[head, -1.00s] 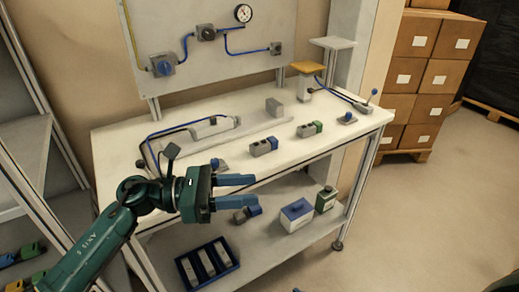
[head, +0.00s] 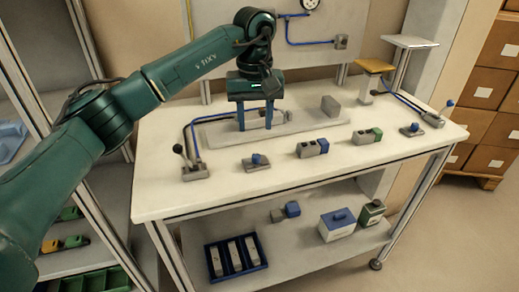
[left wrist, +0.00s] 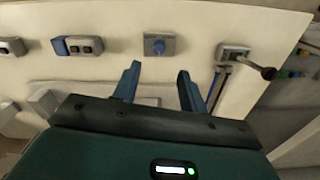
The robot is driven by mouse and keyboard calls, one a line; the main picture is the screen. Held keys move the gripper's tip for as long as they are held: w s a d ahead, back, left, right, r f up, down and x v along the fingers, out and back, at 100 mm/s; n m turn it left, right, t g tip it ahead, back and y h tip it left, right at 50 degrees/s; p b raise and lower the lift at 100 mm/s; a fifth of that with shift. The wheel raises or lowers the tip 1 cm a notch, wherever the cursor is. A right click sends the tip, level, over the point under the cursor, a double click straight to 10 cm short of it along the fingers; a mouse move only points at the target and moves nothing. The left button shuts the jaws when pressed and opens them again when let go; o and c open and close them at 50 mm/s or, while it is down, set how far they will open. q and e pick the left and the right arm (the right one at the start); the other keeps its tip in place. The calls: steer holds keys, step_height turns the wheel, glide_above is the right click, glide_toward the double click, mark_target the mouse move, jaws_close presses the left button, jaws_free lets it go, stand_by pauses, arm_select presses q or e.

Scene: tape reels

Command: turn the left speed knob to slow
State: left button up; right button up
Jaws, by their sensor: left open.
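The left speed knob (head: 256,160) is a small blue knob on a grey base, near the front left of the white tabletop. My left gripper (head: 255,122) is open and empty, with its blue fingers pointing down over the grey unit behind the knob. In the left wrist view the knob (left wrist: 156,45) shows just beyond the open fingertips (left wrist: 159,70), roughly centred between them and apart from them. Its pointer setting is too small to read. A similar blue knob (head: 411,129) sits at the right of the table. My right gripper is in no view.
A lever switch (head: 188,166) stands left of the knob; it also shows in the left wrist view (left wrist: 245,57). Button boxes (head: 313,147) and (head: 367,136) stand to the right. The grey unit (head: 215,130) lies behind.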

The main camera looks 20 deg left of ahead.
mark_target(256, 155)
arm_select(q)
step_height(256, 155, down, 9)
steer(key=shift+p, duration=0.35)
steer(key=shift+c, duration=0.4)
jaws_close()
